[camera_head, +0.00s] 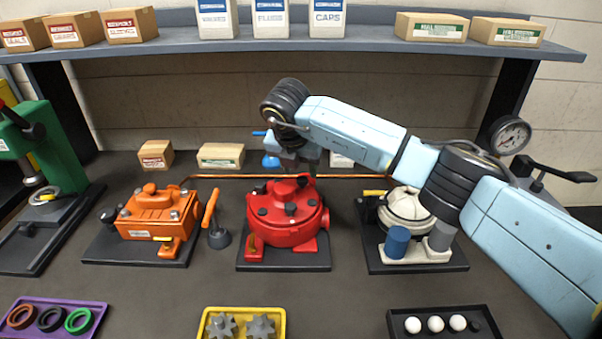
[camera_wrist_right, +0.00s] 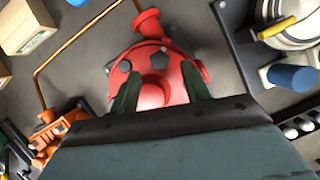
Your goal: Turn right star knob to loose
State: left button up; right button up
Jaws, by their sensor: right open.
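The red motor (camera_head: 285,225) stands on a dark base plate in the middle of the bench. Several dark knobs sit on its top, one toward the right side (camera_head: 312,202); they are too small to tell which is the right star knob or how it is turned. In the right wrist view the red motor (camera_wrist_right: 185,75) shows with dark knobs (camera_wrist_right: 124,66) on its top. My right gripper (camera_head: 298,168) is over the back of the motor, pointing down. Its two fingers (camera_wrist_right: 160,90) are apart in the wrist view, over the red housing, with nothing held. My left gripper is out of view.
An orange motor (camera_head: 155,215) stands left and a white motor (camera_head: 405,210) right, partly behind my right arm. A copper pipe (camera_head: 225,177) runs behind. Trays line the front: purple (camera_head: 92,306), yellow (camera_head: 243,309) and black (camera_head: 450,310). A shelf (camera_head: 360,38) with boxes spans the back.

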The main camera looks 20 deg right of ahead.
aim_at(302, 179)
jog(key=shift+x, duration=1.75)
jog(key=c, duration=1)
